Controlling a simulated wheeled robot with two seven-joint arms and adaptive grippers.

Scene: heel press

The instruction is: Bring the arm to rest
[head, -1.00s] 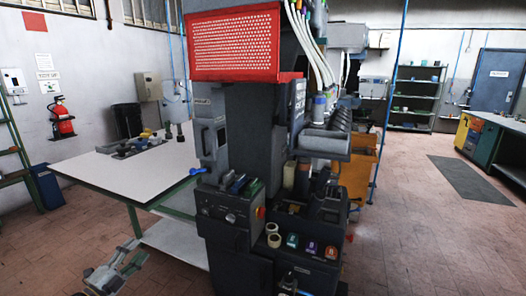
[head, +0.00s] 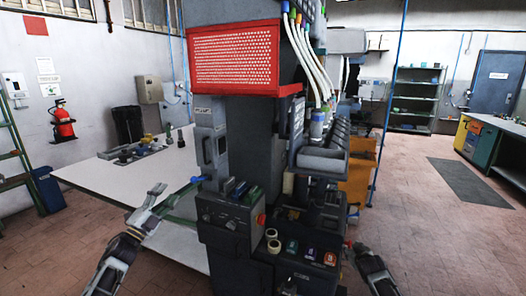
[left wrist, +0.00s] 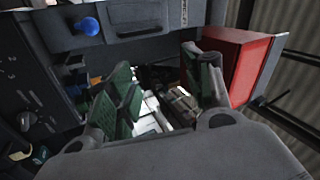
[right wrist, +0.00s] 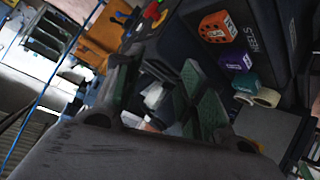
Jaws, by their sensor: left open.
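My left gripper (head: 152,203) is raised at the left of the heel press (head: 237,150), in front of the white table. Its two green-padded fingers stand apart with nothing between them in the left wrist view (left wrist: 160,95). My right gripper (head: 358,250) shows at the lower right of the press, close to its front corner. In the right wrist view its fingers (right wrist: 162,95) are apart, with no held object visible. The press has a red perforated guard (head: 235,55) and a control box (head: 230,212).
The white table (head: 100,180) with small tools stands at the left. Labelled cubes (head: 309,254) and tape rolls (head: 273,240) sit on the press's front ledge. A blue-tipped lever (head: 198,179) juts left from the press. The tiled floor at the right is open.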

